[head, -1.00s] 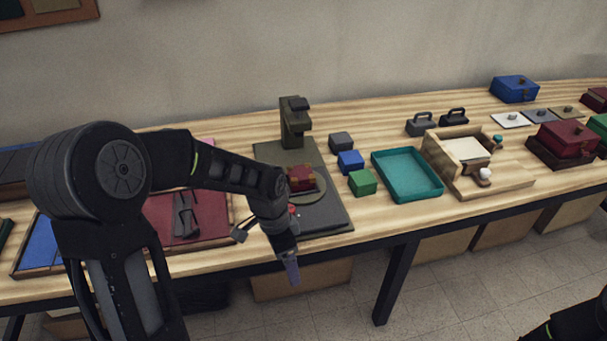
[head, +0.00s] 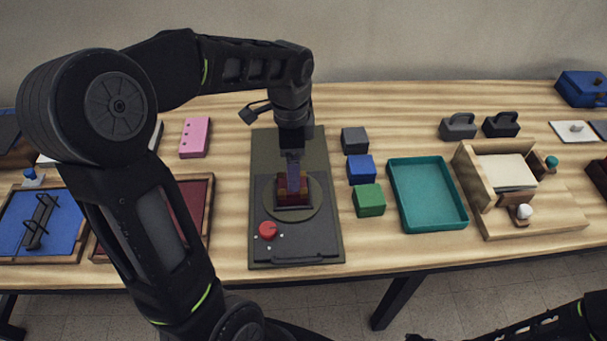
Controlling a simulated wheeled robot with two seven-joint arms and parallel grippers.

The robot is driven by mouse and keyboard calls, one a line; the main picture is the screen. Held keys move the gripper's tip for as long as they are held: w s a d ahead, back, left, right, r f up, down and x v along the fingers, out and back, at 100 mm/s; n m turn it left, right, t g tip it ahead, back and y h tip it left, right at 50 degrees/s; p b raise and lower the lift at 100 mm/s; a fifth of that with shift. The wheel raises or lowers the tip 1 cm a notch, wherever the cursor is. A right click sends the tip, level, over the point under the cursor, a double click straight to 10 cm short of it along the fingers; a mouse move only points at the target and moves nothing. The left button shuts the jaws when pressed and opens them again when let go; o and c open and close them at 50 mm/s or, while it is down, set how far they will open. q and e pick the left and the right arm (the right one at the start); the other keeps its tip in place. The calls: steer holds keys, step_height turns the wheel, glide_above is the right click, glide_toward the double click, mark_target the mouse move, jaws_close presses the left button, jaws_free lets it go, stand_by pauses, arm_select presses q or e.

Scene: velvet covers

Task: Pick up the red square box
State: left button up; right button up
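The red square box (head: 283,197) sits on the round plate (head: 311,210) of the dark olive-grey stand, near the middle of the table. My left gripper (head: 293,180) points straight down over the box, and its fingers hide part of the box's middle. Its fingers overlap the box in the picture; I cannot tell whether they touch it or how far apart they are. The box rests level in a dark surround. My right arm shows only at the lower right edge, with its gripper out of view.
A red knob (head: 268,230) is on the stand (head: 320,247) in front of the box. Grey (head: 354,140), blue (head: 361,168) and green (head: 368,200) blocks line its right side, close by. Beyond are a teal tray (head: 463,222) and a wooden holder (head: 545,222). A pink block (head: 195,137) lies left.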

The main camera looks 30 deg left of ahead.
arm_select(q)
steer(key=shift+s+r, duration=0.1)
steer(key=shift+s, duration=0.15)
steer(key=shift+w+f, duration=0.1)
steer(key=shift+f, duration=1.3)
step_height(320, 180, down, 5)
steer(key=shift+f+p, duration=0.1)
steer(key=shift+p, duration=0.6)
steer(key=shift+c, duration=0.2)
steer(key=c, duration=1.5)
